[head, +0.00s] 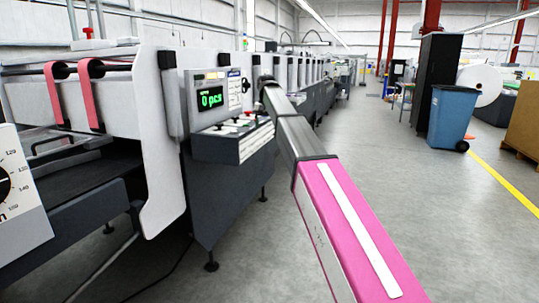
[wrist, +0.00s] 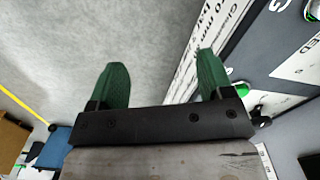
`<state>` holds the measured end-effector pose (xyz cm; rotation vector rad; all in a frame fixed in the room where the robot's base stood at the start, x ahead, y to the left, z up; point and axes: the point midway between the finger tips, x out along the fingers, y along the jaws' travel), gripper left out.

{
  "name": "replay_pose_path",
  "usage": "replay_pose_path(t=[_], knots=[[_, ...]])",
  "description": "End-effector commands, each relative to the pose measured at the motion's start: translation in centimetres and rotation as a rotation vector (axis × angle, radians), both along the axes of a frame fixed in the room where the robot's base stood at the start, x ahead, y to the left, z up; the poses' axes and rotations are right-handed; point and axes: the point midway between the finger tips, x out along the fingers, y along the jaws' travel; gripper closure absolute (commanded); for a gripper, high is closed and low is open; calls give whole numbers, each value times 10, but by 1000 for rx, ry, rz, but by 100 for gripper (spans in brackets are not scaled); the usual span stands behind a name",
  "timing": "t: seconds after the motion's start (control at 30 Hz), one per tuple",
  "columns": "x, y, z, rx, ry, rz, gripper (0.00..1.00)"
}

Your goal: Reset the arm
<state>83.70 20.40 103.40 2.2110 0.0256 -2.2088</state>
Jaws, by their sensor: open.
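My gripper (wrist: 160,72) shows in the wrist view with two green fingers spread apart and nothing between them. Grey floor lies behind the fingers. The right finger is close in the picture to the edge of a panel with printed lettering (wrist: 272,52); I cannot tell whether they touch. In the head view my pink and grey arm reaches forward to beside the machine's control panel (head: 218,98), whose green display reads 0 pcs. The fingers cannot be made out in the head view.
The folder gluer (head: 150,140) runs along the left, with a button box (head: 232,140) below the display. A blue bin (head: 452,116), a black cabinet (head: 437,85) and a brown box (head: 524,120) stand at the right. The grey floor aisle (head: 385,145) is clear.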

Motion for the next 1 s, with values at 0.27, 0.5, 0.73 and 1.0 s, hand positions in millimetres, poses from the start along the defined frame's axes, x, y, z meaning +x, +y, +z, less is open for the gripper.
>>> replay_pose_path(t=[0.27,0.5,0.73,1.0], knots=[[-33,-36,-94,-1,4,-4,26],[-87,-82,-206,-1,4,-10,26],[-151,-123,-297,0,2,-14,26],[-240,-164,-383,0,1,-18,26]])
